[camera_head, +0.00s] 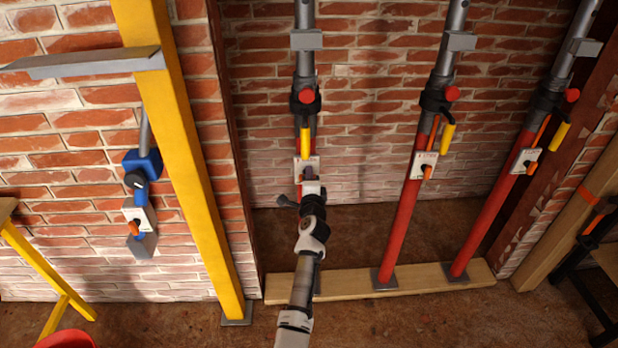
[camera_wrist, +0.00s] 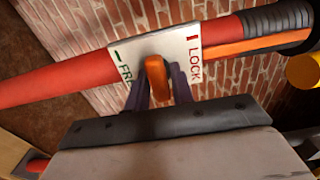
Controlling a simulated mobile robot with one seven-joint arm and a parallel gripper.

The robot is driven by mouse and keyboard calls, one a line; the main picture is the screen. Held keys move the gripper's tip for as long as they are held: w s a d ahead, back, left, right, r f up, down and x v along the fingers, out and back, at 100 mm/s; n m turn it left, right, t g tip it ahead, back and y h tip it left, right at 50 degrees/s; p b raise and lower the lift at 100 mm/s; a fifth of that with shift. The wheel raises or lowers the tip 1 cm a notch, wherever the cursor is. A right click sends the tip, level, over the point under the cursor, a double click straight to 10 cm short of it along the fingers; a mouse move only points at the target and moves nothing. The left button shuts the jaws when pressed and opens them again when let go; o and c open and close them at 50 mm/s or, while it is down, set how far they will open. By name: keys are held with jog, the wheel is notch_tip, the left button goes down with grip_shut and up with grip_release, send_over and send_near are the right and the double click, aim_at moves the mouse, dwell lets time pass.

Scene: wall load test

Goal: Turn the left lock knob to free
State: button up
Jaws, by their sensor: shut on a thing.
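The left red prop (camera_head: 298,140) carries a white lock plate (camera_head: 299,165), which shows close up in the wrist view (camera_wrist: 185,42) with FREE on the left and LOCK on the right. An orange lock knob (camera_wrist: 156,72) stands out from the plate between the two words. My gripper (camera_wrist: 160,88) has its dark fingers on either side of the knob and is shut on it. In the head view my gripper (camera_head: 309,178) hides this knob. The knob's exact angle towards either word is hard to tell.
Two more red props (camera_head: 404,220) (camera_head: 490,220) stand to the right, each with a plate and orange knob. A yellow handle (camera_head: 305,142) hangs just above the left plate. A yellow post (camera_head: 190,160) stands left, and a wooden sill (camera_head: 345,290) runs along the floor.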

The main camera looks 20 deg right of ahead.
jog(key=shift+f, duration=0.1)
jog(key=o, duration=0.8)
jog(key=v, duration=1.4)
jog(key=shift+p, duration=0.4)
jog(key=shift+w+r, duration=0.1)
jog(key=shift+r, duration=0.1)
